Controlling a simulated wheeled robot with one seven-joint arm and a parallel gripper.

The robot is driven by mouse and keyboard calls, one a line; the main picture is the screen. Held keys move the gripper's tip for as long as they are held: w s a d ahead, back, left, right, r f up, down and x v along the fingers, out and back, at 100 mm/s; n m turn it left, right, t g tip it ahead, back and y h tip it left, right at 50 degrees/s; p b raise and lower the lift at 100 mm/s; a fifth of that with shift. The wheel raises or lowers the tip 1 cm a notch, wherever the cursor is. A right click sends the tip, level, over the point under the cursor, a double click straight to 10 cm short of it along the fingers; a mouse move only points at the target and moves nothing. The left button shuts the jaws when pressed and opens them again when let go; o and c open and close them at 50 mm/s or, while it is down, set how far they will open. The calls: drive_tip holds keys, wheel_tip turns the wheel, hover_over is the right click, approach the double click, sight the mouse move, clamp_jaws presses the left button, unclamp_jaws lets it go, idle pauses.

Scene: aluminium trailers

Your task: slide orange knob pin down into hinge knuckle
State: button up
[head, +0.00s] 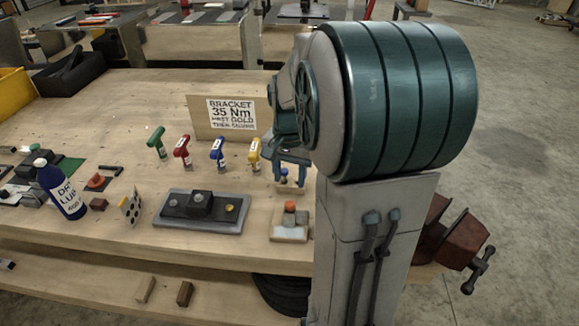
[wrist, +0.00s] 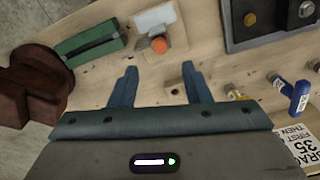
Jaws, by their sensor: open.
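The orange knob pin (head: 290,206) stands upright on a grey piece on a pale base plate (head: 280,234) near the bench's front edge. In the wrist view the round orange knob (wrist: 158,45) is seen from above, over the grey knuckle and beside a whitish plate (wrist: 158,19). How deep the pin sits in the knuckle cannot be told. My gripper (head: 291,178) has blue fingers and is open, behind the knob in the head view. In the wrist view my gripper (wrist: 159,69) has nothing between its fingertips, and the knob lies beyond them.
A small wooden block with a dark hole (wrist: 173,91) lies below the fingers. A dark plate (head: 175,220), several coloured T-handles (head: 218,152), a sign (head: 231,114) and a blue bottle (head: 61,190) stand left. A green box (wrist: 90,42) and red-brown vise (wrist: 30,85) are nearby.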

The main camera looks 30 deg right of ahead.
drive_tip(key=s+a+r+n+t, duration=0.3)
drive_tip(key=s+a+n, duration=0.7)
drive_tip(key=s+a, duration=0.2)
drive_tip(key=shift+s+r, duration=0.35)
idle(1.1)
